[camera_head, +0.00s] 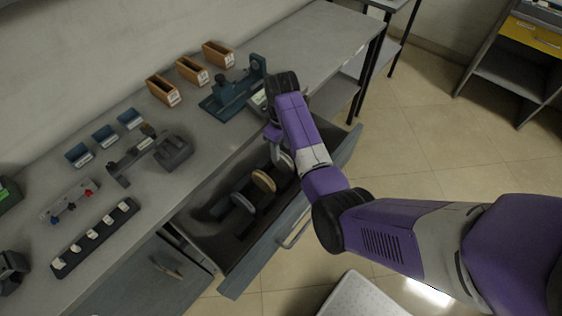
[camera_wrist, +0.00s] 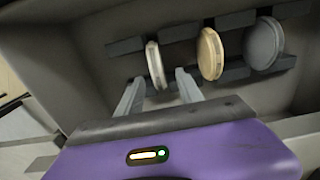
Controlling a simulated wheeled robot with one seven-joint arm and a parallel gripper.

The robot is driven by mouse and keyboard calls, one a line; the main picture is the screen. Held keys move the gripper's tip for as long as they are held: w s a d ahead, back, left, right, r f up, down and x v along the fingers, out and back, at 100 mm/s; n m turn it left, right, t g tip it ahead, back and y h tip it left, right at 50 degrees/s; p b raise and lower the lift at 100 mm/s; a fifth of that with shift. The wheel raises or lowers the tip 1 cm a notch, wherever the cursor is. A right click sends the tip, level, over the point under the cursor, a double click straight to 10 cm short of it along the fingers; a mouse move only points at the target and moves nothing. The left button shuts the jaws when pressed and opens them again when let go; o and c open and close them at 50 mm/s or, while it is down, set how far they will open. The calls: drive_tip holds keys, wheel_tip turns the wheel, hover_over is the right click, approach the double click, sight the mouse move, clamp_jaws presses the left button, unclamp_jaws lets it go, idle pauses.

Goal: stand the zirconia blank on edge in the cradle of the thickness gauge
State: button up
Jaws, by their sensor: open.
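The open drawer holds a row of discs standing on edge in a dark rack. The white disc, which looks like the zirconia blank (camera_wrist: 155,65), is leftmost in the wrist view; its edge also shows beneath my arm in the head view (camera_head: 285,160). My gripper (camera_wrist: 159,76) is open, with one finger on each side of the white disc's near part. Contact cannot be told. On the bench are a blue device with an upright block (camera_head: 235,92) and a dark grey device with a blocky holder (camera_head: 172,152); I cannot tell for certain which is the thickness gauge.
A tan disc (camera_wrist: 210,53) and a grey disc (camera_wrist: 264,44) stand right of the white one. The drawer front (camera_head: 262,262) projects from the bench. Orange-brown bins (camera_head: 163,91), blue trays (camera_head: 105,136) and a black strip with white pieces (camera_head: 95,238) occupy the bench.

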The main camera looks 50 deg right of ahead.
sight(283, 154)
drive_tip(key=f, duration=0.4)
drive_tip(key=shift+d+f, duration=0.1)
drive_tip(key=shift+d, duration=0.15)
clamp_jaws()
idle(1.2)
